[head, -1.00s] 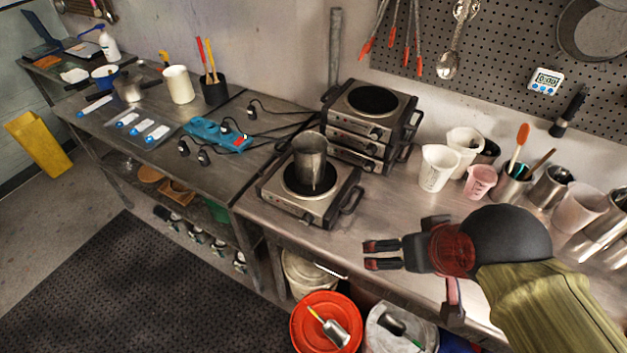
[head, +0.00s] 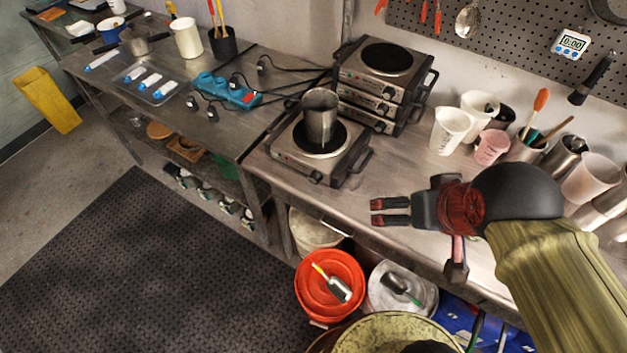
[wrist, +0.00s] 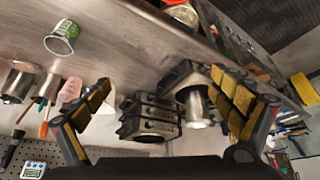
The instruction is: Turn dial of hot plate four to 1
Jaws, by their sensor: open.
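A single hot plate (head: 285,160) sits at the left end of the steel bench, with a metal beaker (head: 320,118) on its burner and a small dark dial (head: 316,176) on its front. Right behind it stands a stack of three hot plates (head: 350,76), their dials on the front faces. I see no numbers telling which is four, and dial settings are too small to read. My gripper (head: 373,212) is open and empty over the bench's front edge, right of the single hot plate and apart from it. The wrist view shows the stack (wrist: 150,118) and beaker (wrist: 196,106) between the spread fingers.
White cups (head: 450,130), a pink cup (head: 491,147) and tool holders stand right of the stack. Black cords run left to a blue power strip (head: 225,88). An orange bucket (head: 330,285) and a white bucket (head: 400,290) stand below the bench edge. A dark floor mat (head: 130,265) is clear.

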